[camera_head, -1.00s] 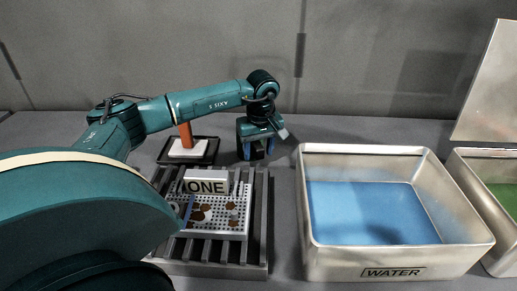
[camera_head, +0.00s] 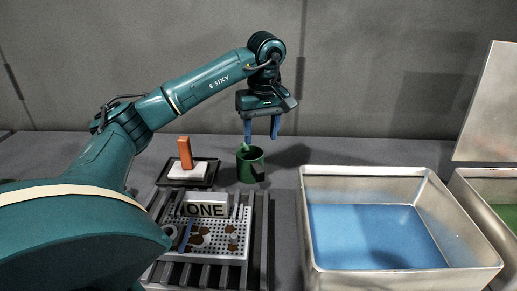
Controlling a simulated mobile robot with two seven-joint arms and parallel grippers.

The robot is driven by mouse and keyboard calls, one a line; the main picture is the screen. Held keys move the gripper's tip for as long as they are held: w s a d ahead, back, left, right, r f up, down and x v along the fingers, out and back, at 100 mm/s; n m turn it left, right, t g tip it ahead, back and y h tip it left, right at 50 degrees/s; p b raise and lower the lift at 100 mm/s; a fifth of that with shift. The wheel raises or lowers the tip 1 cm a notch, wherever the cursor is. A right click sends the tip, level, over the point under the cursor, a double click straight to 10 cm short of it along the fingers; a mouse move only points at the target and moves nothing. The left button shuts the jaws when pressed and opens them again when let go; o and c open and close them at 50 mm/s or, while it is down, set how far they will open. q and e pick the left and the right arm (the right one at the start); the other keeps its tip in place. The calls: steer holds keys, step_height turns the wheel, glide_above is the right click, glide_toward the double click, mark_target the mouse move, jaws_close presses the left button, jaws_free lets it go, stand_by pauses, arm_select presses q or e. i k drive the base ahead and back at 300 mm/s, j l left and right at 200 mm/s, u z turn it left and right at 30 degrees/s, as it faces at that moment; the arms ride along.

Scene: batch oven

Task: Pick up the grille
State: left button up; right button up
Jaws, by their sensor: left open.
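A white perforated grille-like tray (camera_head: 232,236) lies on a dark slatted rack (camera_head: 262,240) at the lower middle. It carries a block marked "ONE" (camera_head: 206,210), several brown round pieces and some small grey parts. My left arm partly covers its left side. My left gripper (camera_head: 260,130) points down with its blue fingers apart and empty. It hangs above a green cup (camera_head: 250,170), behind the grille and clear of it. My right gripper is not in view.
A black tray (camera_head: 212,177) with a white block and upright orange piece (camera_head: 185,152) stands left of the cup. Another bin with green contents (camera_head: 507,196) is at the far right.

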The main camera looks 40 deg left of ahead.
mark_target(205, 228)
steer(key=k, duration=1)
